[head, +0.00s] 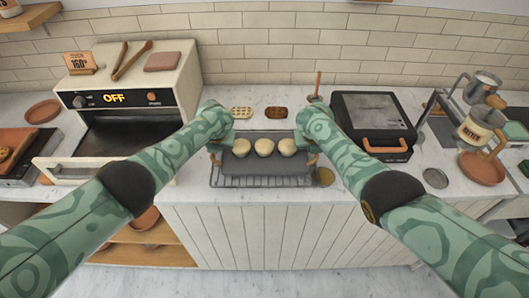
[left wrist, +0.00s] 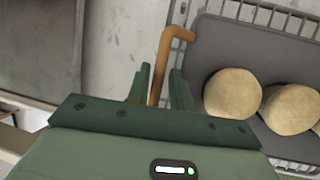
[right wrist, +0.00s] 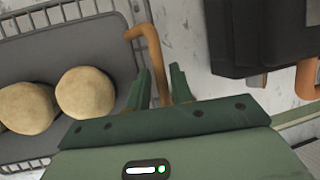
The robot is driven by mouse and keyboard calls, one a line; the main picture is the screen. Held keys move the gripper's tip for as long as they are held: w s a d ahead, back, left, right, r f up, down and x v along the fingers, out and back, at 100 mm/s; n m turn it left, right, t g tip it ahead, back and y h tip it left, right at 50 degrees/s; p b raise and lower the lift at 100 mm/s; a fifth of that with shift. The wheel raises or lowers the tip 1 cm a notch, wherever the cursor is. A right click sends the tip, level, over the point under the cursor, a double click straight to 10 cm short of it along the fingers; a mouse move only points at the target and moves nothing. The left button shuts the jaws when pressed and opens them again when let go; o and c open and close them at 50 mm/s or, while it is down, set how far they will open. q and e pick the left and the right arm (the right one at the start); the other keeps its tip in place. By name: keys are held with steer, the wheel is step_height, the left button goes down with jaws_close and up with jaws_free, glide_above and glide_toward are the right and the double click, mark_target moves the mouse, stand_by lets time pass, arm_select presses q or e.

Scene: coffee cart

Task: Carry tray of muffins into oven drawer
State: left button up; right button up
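The dark grey tray (head: 240,168) holds three pale muffins (head: 264,147) in a row. It is over a wire rack (head: 222,182) at the counter's front edge; I cannot tell whether it touches the rack. My left gripper (head: 217,146) is at the tray's left end, its fingers close on both sides of the brown left handle (left wrist: 162,70). My right gripper (head: 311,150) is at the right end, its fingers close on both sides of the right handle (right wrist: 152,55). The oven (head: 135,95) at the left reads OFF; its drawer front (head: 75,172) stands out, partly behind my left arm.
A black press (head: 372,118) stands right of the tray, close to my right arm. A coffee grinder (head: 474,125) and brown dish (head: 482,168) are at the far right. Some counter between oven and tray is bare.

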arm_select(q)
steer(key=shift+w+a+f, duration=0.1)
steer(key=shift+a+f, duration=0.05)
steer(key=shift+f, duration=0.1)
arm_select(e)
steer(key=shift+w+d+f, duration=0.1)
steer(key=shift+f, duration=0.15)
arm_select(q)
steer(key=shift+c, duration=0.3)
arm_select(e)
steer(key=shift+c, duration=0.2)
arm_select(q)
jaws_close()
arm_select(e)
jaws_close()
